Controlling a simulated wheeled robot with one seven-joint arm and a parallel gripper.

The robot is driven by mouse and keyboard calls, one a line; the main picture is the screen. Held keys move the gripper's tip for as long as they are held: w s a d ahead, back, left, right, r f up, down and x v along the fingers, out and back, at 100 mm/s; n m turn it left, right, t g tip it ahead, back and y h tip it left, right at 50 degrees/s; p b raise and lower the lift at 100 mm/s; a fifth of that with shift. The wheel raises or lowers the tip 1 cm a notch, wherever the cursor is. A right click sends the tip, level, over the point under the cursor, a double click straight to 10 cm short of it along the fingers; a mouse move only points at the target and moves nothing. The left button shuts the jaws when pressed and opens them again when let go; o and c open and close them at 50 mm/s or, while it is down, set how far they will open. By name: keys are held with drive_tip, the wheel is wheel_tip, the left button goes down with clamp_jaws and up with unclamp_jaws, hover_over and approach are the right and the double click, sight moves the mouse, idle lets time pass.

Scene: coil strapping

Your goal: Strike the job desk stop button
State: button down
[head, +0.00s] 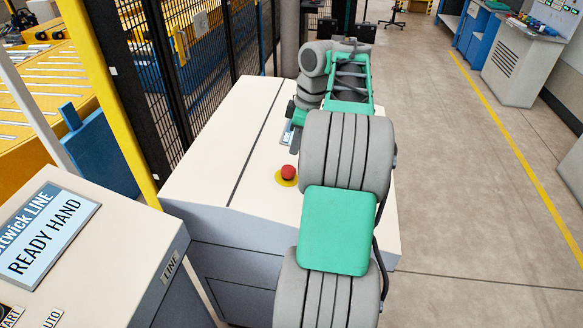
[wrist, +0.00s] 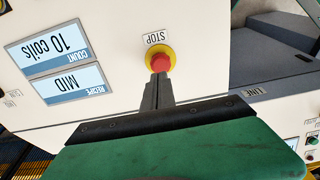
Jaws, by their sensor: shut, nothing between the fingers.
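The stop button, a red mushroom cap on a yellow collar, sits on the pale top of the job desk (head: 245,135) in the head view (head: 288,172). In the wrist view the red cap (wrist: 160,61) is at the upper middle, beside an upside-down STOP label (wrist: 156,38). My gripper (wrist: 159,78) is shut and empty; its dark fingertips overlap the cap's lower edge in the wrist view. In the head view my gripper (head: 296,142) shows partly, beyond the button, with the arm covering the right of the desk. Whether the tips touch the cap I cannot tell.
Two displays, "10 coils" (wrist: 61,47) and "MID" (wrist: 67,84), lie on the job desk. A nearer desk carries a "READY HAND" display (head: 49,236) at lower left. A black mesh fence (head: 205,75) with a yellow post borders the left. Open floor (head: 465,180) lies right.

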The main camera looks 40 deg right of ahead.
sight(289, 169)
drive_tip(key=f, duration=0.3)
drive_tip(key=w+f+b, duration=0.1)
drive_tip(key=f, duration=0.1)
drive_tip(key=shift+a+f, duration=0.2)
drive_tip(key=shift+a, duration=0.2)
drive_tip(key=shift+a+f+b, duration=0.1)
drive_tip(key=shift+f+b, duration=0.7)
drive_tip(key=shift+b, duration=0.1)
drive_tip(key=shift+a+f+b, duration=0.1)
drive_tip(key=shift+f+b, duration=0.25)
drive_tip(key=shift+s+r, duration=0.1)
drive_tip(key=shift+a+f, duration=0.1)
drive_tip(key=shift+f, duration=0.1)
wheel_tip(289, 169, up, 15)
drive_tip(key=s+d+p, duration=0.2)
drive_tip(key=p, duration=0.6)
drive_tip(key=shift+d, duration=0.15)
